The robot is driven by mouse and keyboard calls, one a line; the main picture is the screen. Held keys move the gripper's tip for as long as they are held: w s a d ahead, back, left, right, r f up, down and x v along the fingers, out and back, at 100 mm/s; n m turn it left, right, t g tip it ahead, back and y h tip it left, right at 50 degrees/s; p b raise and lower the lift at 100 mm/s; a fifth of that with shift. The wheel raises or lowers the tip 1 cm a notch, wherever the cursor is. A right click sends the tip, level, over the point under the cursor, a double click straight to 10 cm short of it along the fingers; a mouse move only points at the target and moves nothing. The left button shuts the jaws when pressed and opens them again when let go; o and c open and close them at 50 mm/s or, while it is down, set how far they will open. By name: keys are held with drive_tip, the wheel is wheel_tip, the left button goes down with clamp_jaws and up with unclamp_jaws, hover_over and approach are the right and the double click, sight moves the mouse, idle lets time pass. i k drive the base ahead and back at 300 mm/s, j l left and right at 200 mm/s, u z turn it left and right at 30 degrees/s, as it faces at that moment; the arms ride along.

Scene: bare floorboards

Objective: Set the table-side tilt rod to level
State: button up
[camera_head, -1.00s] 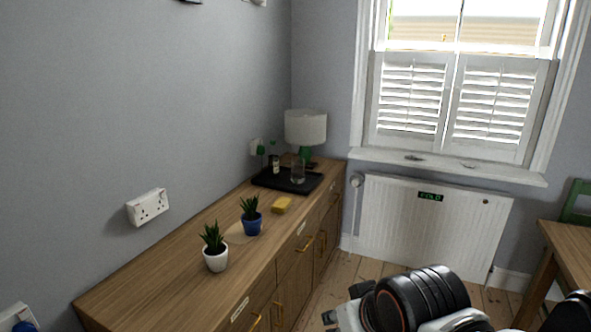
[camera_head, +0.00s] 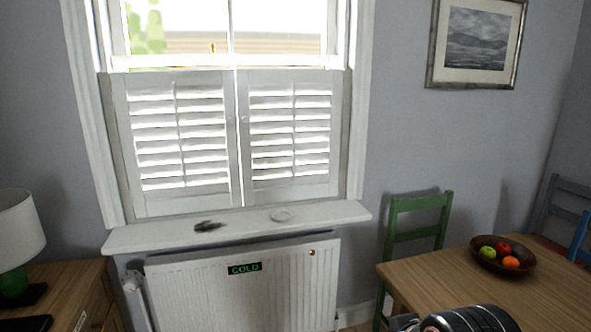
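The window's lower half carries two white shutter panels with tilted louvres. The left panel (camera_head: 178,140) is on the lamp side. The right panel (camera_head: 289,133) is on the side of the dining table (camera_head: 500,290). A thin vertical tilt rod (camera_head: 295,130) seems to run down the middle of the right panel's louvres. Bright gaps show between the slats of both panels, so they look partly open. Part of my arm shows at the bottom edge, in front of the table. My gripper's fingers are not in view.
A radiator (camera_head: 240,290) stands beneath. A lamp (camera_head: 16,230) is at left. A green chair (camera_head: 416,225) and fruit bowl (camera_head: 503,258) are at right.

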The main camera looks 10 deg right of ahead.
sight(264, 96)
drive_tip(key=i+l, duration=0.1)
drive_tip(key=i, duration=0.9)
drive_tip(key=i+l, duration=0.1)
drive_tip(key=i, duration=0.9)
drive_tip(key=i+u, duration=0.25)
drive_tip(key=i, duration=0.2)
